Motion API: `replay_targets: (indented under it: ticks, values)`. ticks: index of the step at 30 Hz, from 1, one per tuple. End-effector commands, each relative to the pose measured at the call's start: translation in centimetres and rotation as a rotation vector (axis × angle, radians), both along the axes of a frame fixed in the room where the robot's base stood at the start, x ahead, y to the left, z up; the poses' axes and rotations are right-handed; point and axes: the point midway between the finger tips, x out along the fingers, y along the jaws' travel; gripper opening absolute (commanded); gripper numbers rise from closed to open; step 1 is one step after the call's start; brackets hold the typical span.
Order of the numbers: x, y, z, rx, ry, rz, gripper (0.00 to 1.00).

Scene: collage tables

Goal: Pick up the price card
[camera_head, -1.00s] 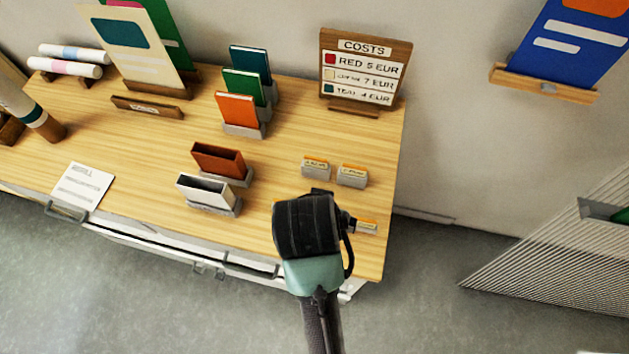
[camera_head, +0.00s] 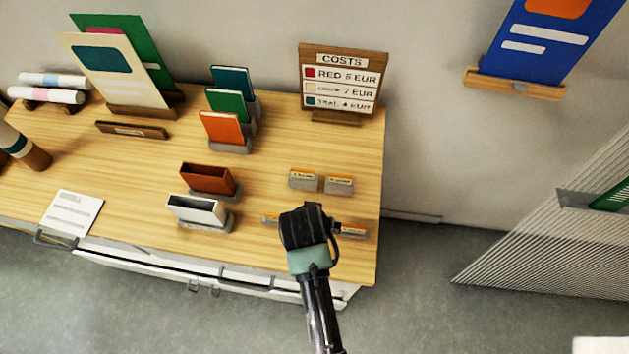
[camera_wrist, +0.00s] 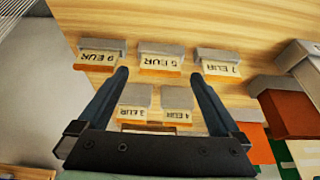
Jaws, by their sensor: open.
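Several small price cards stand in grey holders at the table's right end. In the head view, two stand in a back row, the left back card (camera_head: 303,180) and the right back card (camera_head: 340,184). In front, a left card (camera_head: 270,219) and a right card (camera_head: 354,231) show on either side of my gripper, which hides the spot between. In the wrist view my gripper (camera_wrist: 160,76) is open and empty. A "5 EUR" card (camera_wrist: 160,64) shows between its fingertips, with a "9 EUR" card (camera_wrist: 96,58) left and another card (camera_wrist: 220,69) right. Contact cannot be told.
Two open boxes, brown (camera_head: 208,178) and white (camera_head: 196,210), stand left of the cards. Upright notebooks (camera_head: 222,127) and a "COSTS" board (camera_head: 341,80) stand behind. The wooden table (camera_head: 265,165) is bare between boxes and cards. Its right edge is near.

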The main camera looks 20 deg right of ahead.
Motion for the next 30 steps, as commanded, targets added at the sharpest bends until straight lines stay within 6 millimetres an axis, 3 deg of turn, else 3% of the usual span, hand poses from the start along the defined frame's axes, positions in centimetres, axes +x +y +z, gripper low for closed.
replay_targets:
  ticks: [6,14,27,30]
  values:
    - [0.5,-0.3,-1.6,0.001,0.001,0.000,1.00]
    - [0.5,-0.4,-1.7,0.000,0.000,0.000,0.98]
    - [0.5,-0.4,-1.7,0.000,0.000,0.000,0.19]
    - [0.5,-0.4,-1.7,0.000,0.000,0.000,0.16]
